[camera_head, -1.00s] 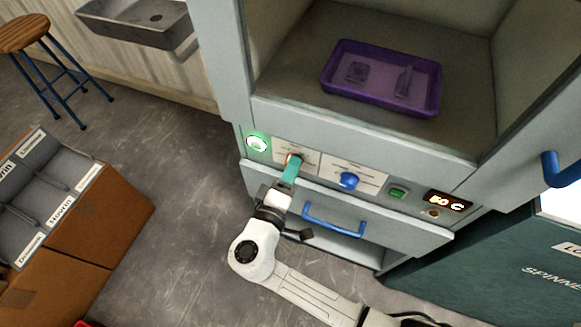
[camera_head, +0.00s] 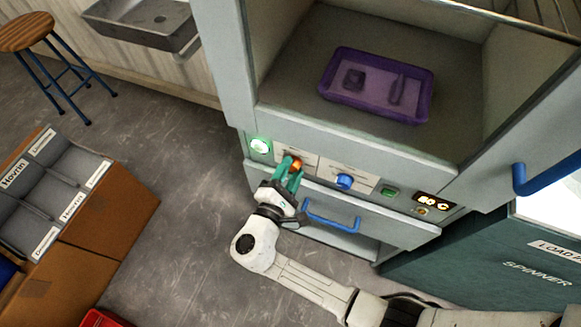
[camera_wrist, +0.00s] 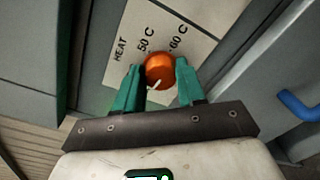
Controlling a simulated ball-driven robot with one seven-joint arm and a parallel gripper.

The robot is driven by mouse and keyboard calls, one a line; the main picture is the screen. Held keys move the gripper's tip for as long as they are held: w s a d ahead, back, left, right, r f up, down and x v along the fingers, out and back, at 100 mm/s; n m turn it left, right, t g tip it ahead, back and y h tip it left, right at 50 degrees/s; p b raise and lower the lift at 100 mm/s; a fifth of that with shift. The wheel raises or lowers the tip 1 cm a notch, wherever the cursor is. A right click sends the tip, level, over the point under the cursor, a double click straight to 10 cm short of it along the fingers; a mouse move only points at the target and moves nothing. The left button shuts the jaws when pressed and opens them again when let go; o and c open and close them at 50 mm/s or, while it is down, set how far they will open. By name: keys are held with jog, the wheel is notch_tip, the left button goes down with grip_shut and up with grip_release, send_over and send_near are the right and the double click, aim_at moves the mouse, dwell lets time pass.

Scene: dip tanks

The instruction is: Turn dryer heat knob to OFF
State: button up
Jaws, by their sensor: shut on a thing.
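The orange heat knob (camera_head: 297,164) sits on the dryer's front panel, left of a blue knob (camera_head: 344,181). In the wrist view the orange knob (camera_wrist: 161,72) is between the two teal fingers of my gripper (camera_wrist: 160,84), which also shows in the head view (camera_head: 290,173). My gripper is shut on the knob, one finger on each side. Labels HEAT, 50 C and 60 C show on the plate (camera_wrist: 140,25) above it. The knob's white mark points down and slightly left in the wrist view. No OFF label is visible.
A blue drawer handle (camera_head: 332,217) is below the panel. A purple tray (camera_head: 375,85) lies in the chamber above.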

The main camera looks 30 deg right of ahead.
jog(key=shift+n, duration=0.7)
jog(key=shift+p, duration=0.3)
jog(key=o, duration=1.1)
jog(key=shift+c, duration=0.2)
jog(key=b+v, duration=0.1)
jog(key=v, duration=0.9)
jog(key=shift+s+a, duration=0.25)
jog(key=shift+a, duration=0.1)
jog(key=shift+f, duration=0.1)
